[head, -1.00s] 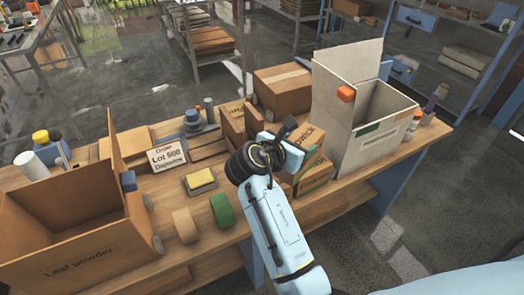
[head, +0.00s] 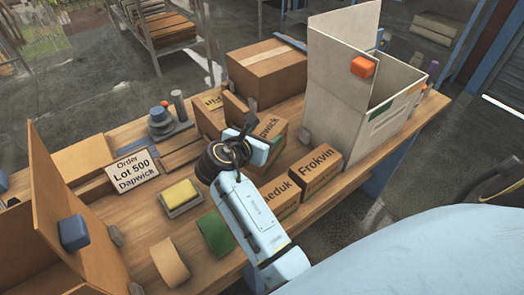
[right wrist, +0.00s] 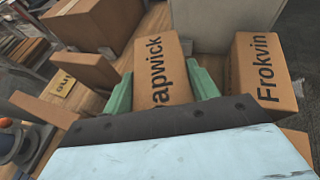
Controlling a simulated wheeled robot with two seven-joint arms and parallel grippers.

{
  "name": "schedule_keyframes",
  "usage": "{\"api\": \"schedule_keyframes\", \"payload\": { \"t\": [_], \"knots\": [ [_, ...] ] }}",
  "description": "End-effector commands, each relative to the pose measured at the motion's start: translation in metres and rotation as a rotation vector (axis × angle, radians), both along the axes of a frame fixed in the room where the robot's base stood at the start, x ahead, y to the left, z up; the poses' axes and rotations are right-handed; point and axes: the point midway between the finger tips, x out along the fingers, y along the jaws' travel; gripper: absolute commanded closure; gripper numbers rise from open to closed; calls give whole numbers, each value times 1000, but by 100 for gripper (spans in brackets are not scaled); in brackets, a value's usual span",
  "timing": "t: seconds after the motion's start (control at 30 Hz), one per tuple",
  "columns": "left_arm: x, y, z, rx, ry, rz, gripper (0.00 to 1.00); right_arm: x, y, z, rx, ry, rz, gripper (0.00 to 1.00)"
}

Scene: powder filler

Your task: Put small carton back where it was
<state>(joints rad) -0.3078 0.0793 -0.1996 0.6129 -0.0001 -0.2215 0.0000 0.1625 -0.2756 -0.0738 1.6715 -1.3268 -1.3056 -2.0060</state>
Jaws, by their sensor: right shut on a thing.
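The small brown carton lettered "apwick" (right wrist: 163,68) sits between the green fingers of my right gripper (right wrist: 163,90) in the right wrist view. The gripper is shut on it. In the head view the same carton (head: 271,127) shows partly behind my right gripper (head: 258,145), over the bench's middle. I cannot tell whether it touches the bench. The carton lettered "Frokvin" (head: 316,174) stands to its right and nearer the front; it also shows in the right wrist view (right wrist: 262,72). A carton lettered "aeduk" (head: 281,198) is partly hidden by my arm. My left gripper is not in view.
A tall open white box (head: 340,120) stands right, a closed brown box (head: 266,75) behind.

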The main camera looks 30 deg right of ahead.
Motion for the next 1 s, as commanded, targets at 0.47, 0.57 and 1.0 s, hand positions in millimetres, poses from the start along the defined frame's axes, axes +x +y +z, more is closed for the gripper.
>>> {"api": "schedule_keyframes", "payload": {
  "t": [0.47, 0.57, 1.0],
  "knots": [
    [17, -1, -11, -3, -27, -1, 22, 0, 0, -41, -2, -4, 1, 100],
    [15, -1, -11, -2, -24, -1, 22, 1, 0, -40, -2, -5, 1, 100],
    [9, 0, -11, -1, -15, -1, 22, 0, 0, -45, 0, 0, 0, 19]
  ]
}}
